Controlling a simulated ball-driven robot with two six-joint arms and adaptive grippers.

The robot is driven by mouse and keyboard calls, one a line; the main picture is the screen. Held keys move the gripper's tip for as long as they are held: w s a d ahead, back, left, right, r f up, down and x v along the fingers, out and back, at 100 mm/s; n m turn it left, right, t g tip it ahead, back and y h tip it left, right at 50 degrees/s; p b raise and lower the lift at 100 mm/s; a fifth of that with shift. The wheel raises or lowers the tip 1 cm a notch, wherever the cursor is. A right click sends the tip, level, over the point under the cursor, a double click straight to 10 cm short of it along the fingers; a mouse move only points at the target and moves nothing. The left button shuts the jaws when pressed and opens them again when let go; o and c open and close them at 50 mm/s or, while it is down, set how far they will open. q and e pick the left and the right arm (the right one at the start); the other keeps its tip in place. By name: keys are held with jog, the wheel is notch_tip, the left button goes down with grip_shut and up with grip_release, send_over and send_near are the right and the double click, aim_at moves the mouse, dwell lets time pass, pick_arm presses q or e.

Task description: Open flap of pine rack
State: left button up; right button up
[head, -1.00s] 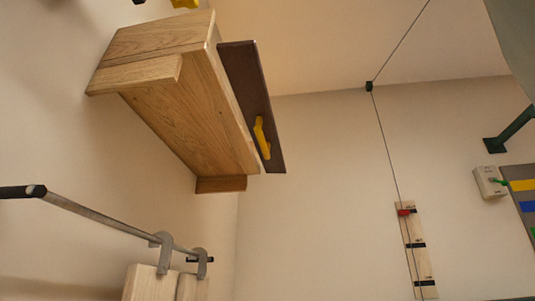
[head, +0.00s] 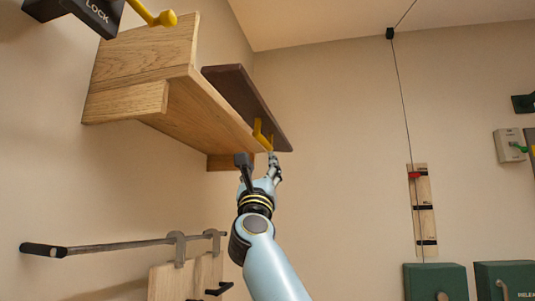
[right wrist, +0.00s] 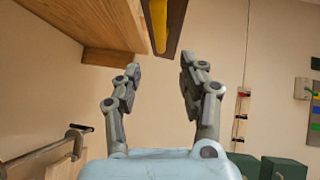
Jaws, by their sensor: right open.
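The pine rack (head: 137,52) is a wooden box on the left wall, seen from below. Its flap (head: 245,98) is a dark brown board along the rack's right side, with a yellow handle (head: 263,136) near its lower end. My right gripper (head: 274,165) is just below the handle in the head view. In the right wrist view its two fingers (right wrist: 158,80) are spread and empty, and the yellow handle (right wrist: 158,22) shows beyond and above their tips. I cannot tell from the head view whether a finger touches the handle. My left gripper is not in view.
A black LOCK block (head: 85,14) with a yellow-knobbed lever (head: 160,17) is above the rack. A metal rail (head: 120,246) with hanging boards is below it. A thin cord (head: 402,110) runs down past a scaled board (head: 421,210). Green boxes (head: 436,281) stand at lower right.

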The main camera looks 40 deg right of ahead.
aim_at(263, 144)
jog(key=p+x, duration=0.2)
jog(key=x, duration=0.4)
jog(key=p+x, duration=0.2)
jog(key=x, duration=0.4)
jog(key=shift+s+a+r, duration=0.2)
jog(key=shift+a+r, duration=0.05)
grip_shut()
